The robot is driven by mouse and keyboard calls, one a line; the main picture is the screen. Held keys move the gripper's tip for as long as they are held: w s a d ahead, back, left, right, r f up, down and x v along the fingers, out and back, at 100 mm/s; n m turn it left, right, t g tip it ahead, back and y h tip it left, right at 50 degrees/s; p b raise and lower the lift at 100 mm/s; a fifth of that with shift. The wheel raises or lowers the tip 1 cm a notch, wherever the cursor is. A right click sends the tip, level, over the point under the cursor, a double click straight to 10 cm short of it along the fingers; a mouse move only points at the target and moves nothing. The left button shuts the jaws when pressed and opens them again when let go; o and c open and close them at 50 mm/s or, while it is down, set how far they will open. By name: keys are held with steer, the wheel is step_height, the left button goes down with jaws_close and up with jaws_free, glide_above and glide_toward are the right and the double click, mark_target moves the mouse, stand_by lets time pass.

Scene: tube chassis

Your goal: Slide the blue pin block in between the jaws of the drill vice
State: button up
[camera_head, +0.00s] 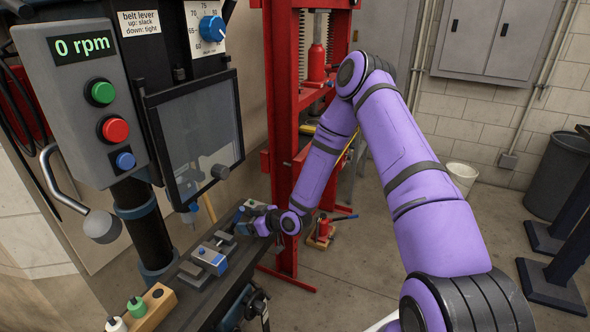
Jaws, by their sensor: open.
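The drill vice (208,258) is a small grey block-shaped tool on the dark drill table, with a blue patch on its near right side. Whether anything sits between its jaws is too small to tell. My arm reaches over from the right, and my gripper (247,220) is low over the far right part of the table, beyond and right of the vice. My gripper is open. A small bluish piece shows at its fingertips, but I cannot tell whether it is the blue pin block or part of my gripper.
The drill press control box (90,105) reads 0 rpm. A clear guard (195,135) hangs above the table. A red press frame (282,140) stands behind my forearm.

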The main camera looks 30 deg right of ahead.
steer(key=shift+s+d+f, duration=0.1)
steer(key=shift+s+d, duration=0.15)
steer(key=v, duration=1)
steer(key=s+d+r+g+h, duration=0.1)
steer(key=d+r+h, duration=0.1)
steer(key=r, duration=0.7)
steer(key=s+d+r+g+h, duration=0.1)
steer(key=d+r+h, duration=0.2)
steer(key=r, duration=0.5)
steer(key=shift+r+m+g+h, duration=0.4)
steer(key=shift+h, duration=0.4)
